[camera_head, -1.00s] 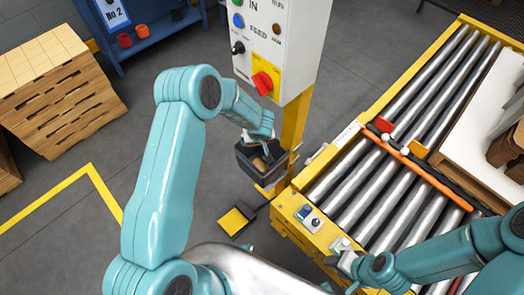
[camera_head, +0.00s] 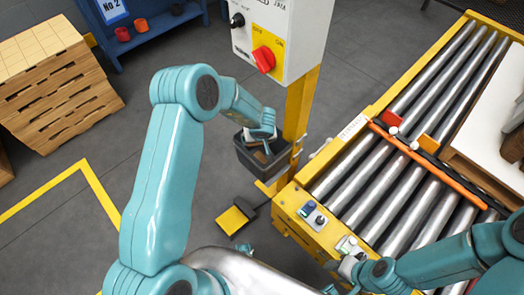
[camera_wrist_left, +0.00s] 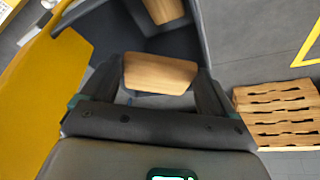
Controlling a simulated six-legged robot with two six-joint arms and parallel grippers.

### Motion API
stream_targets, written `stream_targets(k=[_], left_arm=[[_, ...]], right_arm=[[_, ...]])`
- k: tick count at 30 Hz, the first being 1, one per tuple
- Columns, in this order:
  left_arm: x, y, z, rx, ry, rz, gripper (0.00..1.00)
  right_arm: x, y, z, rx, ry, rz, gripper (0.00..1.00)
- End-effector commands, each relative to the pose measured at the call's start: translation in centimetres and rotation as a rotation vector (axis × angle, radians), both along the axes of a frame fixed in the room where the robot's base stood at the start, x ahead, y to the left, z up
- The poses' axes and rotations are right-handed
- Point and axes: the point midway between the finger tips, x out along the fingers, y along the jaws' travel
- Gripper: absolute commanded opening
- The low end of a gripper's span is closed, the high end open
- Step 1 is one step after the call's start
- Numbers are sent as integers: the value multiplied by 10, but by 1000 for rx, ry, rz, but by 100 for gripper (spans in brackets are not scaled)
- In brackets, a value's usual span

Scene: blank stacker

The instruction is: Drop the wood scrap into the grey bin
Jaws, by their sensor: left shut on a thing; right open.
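The grey bin (camera_head: 262,172) hangs beside the yellow post in the head view. My left gripper (camera_head: 262,140) is over the bin's opening. In the left wrist view, my left gripper (camera_wrist_left: 160,82) is shut on the wood scrap (camera_wrist_left: 160,73), a light-brown block between its two fingers. The bin's dark inside (camera_wrist_left: 120,35) shows beyond it, with another wooden piece (camera_wrist_left: 165,8) at the top. In the head view, the scrap is small and partly hidden by the gripper. My right gripper (camera_head: 343,268) is open by the conveyor's near edge.
A control panel with a red knob (camera_head: 264,60) stands on a yellow post (camera_head: 298,105) right by the bin. A roller conveyor (camera_head: 400,180) fills the right. A yellow pedal (camera_head: 235,217) lies on the floor. Wooden pallets (camera_head: 50,90) are stacked at left.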

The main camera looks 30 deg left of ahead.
Motion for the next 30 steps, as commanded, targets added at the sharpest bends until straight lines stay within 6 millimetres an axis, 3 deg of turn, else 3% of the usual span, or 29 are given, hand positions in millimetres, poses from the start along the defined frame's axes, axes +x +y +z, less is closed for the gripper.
stream_targets(k=[1, 2, 3, 10, 14, 24, 30], left_arm=[[0, 0, 0, 0, 0, 0, 59], [0, 0, 0, 0, 0, 0, 95], [0, 0, 0, 0, 0, 0, 100], [0, 0, 1, 0, 0, 0, 100], [-3, -3, 14, 0, -1, -1, 100], [-29, -22, 97, 1, -3, -2, 100], [-44, -32, 134, 1, -1, -1, 100]], right_arm=[[0, 0, 1, 0, 0, 0, 45], [0, 0, 1, 0, 0, 0, 45], [0, 0, 1, 0, 0, 0, 45], [0, 0, 1, 0, 0, 0, 45], [0, 0, 7, 0, 0, 0, 45], [0, 0, 40, 0, 0, 0, 45], [0, 0, 55, 0, 0, 0, 45]])
